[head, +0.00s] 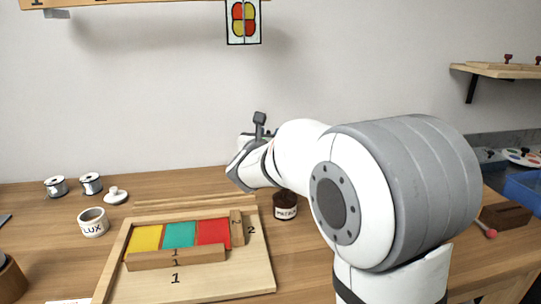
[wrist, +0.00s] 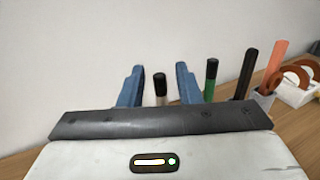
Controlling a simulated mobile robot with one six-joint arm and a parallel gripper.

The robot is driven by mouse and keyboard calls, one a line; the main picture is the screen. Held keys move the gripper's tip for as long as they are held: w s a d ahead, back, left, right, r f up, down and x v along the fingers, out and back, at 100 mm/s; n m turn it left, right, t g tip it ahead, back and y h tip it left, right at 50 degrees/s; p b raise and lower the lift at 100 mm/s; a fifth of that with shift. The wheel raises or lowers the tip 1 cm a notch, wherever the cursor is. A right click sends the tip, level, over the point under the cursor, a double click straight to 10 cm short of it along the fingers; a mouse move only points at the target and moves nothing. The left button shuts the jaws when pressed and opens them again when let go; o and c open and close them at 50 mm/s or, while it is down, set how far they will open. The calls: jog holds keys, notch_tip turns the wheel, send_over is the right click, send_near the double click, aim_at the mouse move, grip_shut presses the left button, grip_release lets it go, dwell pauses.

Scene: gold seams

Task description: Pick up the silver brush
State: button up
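My gripper (wrist: 160,68) shows in the wrist view with its two blue fingers apart and nothing clasped between them. A slim upright thing with a black top and a pale, silvery lower part (wrist: 160,99) shows between the fingers in the picture; it looks like the silver brush. I cannot tell how far beyond the fingertips it stands. Its lower end is hidden behind the gripper body. In the head view my arm reaches toward the back wall, and the fingers and the brush cannot be made out.
In the wrist view a green black-topped stick (wrist: 210,88), a black stick (wrist: 246,78) and an orange stick (wrist: 276,64) stand to the right. A wooden tray (head: 255,275) with coloured tiles, a LUX cup (head: 93,222) and a dark labelled jar (head: 285,205) stand on the bench.

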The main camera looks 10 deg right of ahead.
jog(key=shift+w, duration=0.1)
grip_shut()
dwell(0.5)
